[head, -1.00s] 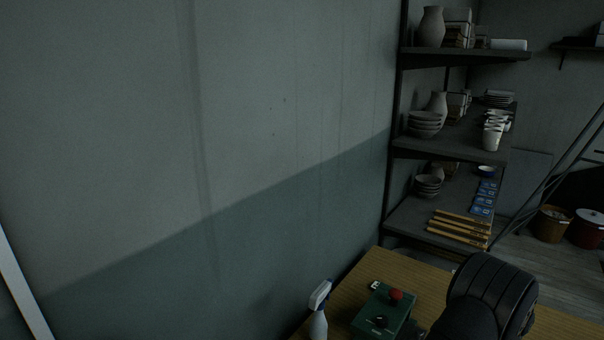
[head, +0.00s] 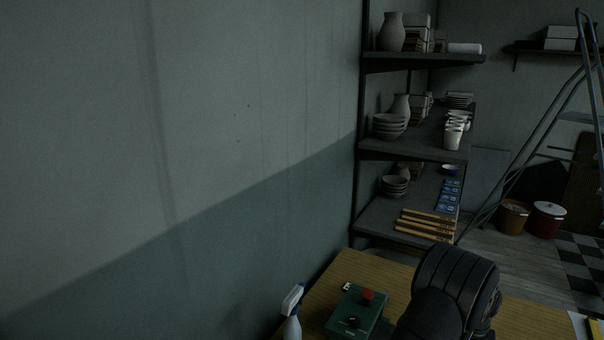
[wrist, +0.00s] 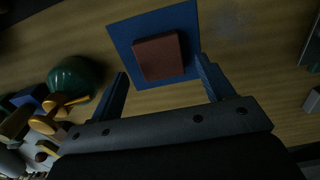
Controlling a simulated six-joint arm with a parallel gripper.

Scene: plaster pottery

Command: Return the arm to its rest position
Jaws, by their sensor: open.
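My gripper (wrist: 160,90) shows in the wrist view with its two blue-grey fingers spread wide and nothing between them. It hangs above the wooden table (wrist: 240,75). A reddish-brown block (wrist: 158,58) lies on a blue square mat (wrist: 123,36), beyond the fingertips and apart from them. In the head view a dark part of my arm stands over the wooden table at the bottom right; the gripper is out of that view.
A green control box with a red button (head: 367,294) and a spray bottle (head: 291,312) stand by the wall. Shelves (head: 410,151) hold pottery. A ladder (head: 560,110) stands at right. A dark green round object (wrist: 76,77) and yellow items (wrist: 56,108) lie left in the wrist view.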

